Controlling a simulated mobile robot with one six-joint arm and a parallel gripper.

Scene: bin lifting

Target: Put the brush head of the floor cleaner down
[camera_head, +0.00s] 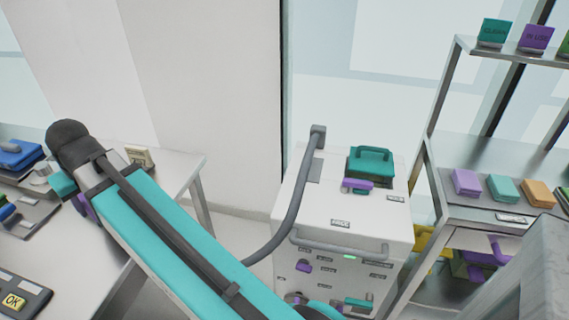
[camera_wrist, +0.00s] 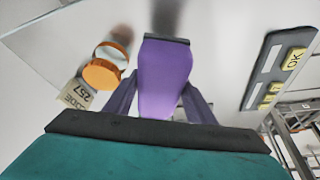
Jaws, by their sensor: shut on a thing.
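The floor cleaner (camera_head: 345,235) is a white box machine with a teal handle on top, standing in the middle of the head view. A grey hose (camera_head: 298,190) rises from its top, bends down and passes behind my arm. In the wrist view my gripper (camera_wrist: 158,100) is shut on a purple piece with a dark strip along its far end, which I take as the brush head (camera_wrist: 164,68). It points away over a pale grey surface. I cannot tell whether it touches that surface. In the head view my teal arm hides most of the gripper area.
A pale table (camera_head: 70,268) on the left bears a dark OK panel (camera_head: 22,296) and blue tools (camera_head: 20,155). The wrist view shows an orange round item (camera_wrist: 102,74) and a number card (camera_wrist: 76,94). A metal shelf (camera_head: 470,150) with coloured blocks stands right of the cleaner.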

